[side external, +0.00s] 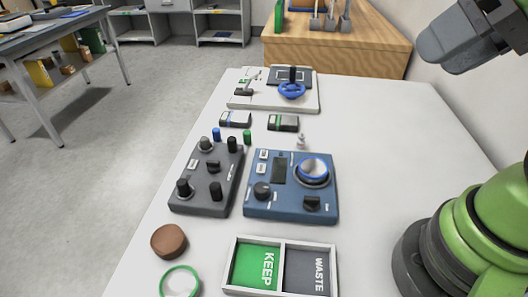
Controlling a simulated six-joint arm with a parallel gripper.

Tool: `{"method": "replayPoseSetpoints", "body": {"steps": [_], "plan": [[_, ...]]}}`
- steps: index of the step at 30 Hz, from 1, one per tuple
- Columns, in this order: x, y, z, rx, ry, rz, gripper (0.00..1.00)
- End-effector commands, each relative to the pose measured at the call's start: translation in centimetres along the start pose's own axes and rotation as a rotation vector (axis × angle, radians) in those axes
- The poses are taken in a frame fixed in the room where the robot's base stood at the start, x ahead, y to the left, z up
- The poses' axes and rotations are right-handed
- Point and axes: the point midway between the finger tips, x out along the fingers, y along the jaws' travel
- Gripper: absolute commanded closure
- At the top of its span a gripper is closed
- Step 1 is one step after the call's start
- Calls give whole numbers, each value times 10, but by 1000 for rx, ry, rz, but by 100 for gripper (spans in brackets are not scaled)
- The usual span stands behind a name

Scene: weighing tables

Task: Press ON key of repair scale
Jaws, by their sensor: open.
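A blue device (276,207), which looks like the repair scale, sits on the white table. My gripper (445,58) is at the upper right, high above the table, empty and well apart from the device. Its jaws are open, though the fingertips show poorly.
A dark knob box (210,180) stands close left of the blue device. A KEEP/WASTE tray (280,241), a brown disc (169,241) and a green ring (180,268) are in front. Small blocks and a pale board (248,101) lie behind.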

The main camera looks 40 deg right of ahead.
Motion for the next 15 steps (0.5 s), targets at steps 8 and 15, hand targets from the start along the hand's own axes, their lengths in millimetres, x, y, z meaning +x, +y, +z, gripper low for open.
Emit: {"method": "replayPoseSetpoints", "body": {"steps": [8,15], "plan": [[0,0,0,0,0,0,100],[0,0,0,0,0,0,100]]}}
